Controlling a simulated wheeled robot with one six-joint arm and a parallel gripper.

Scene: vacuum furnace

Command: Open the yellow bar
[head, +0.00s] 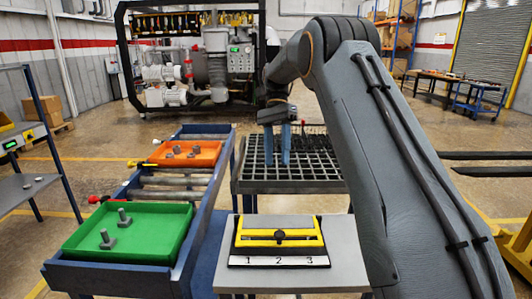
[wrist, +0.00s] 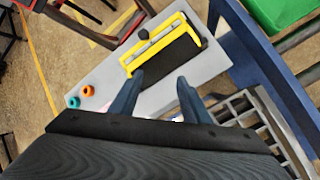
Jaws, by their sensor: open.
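The yellow bar (head: 258,242) is a frame-shaped piece on a black base (head: 237,260) with a white strip marked 1, 2, 3. A dark knob (head: 280,235) sits at its middle. The base lies on a small grey table (head: 340,250). In the wrist view the yellow bar (wrist: 158,50) lies tilted just beyond my fingertips. My gripper (head: 278,162) is open and empty, with blue fingers pointing down, above the far side of the table near the black grid. In the wrist view my gripper (wrist: 160,78) stands apart from the bar.
A blue roller conveyor (head: 190,215) on the left carries a green tray (head: 150,245) and an orange tray (head: 205,152) with grey metal parts. A black grid rack (head: 310,175) stands behind the table. Orange (wrist: 88,90) and teal (wrist: 73,102) rings lie at the table's edge.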

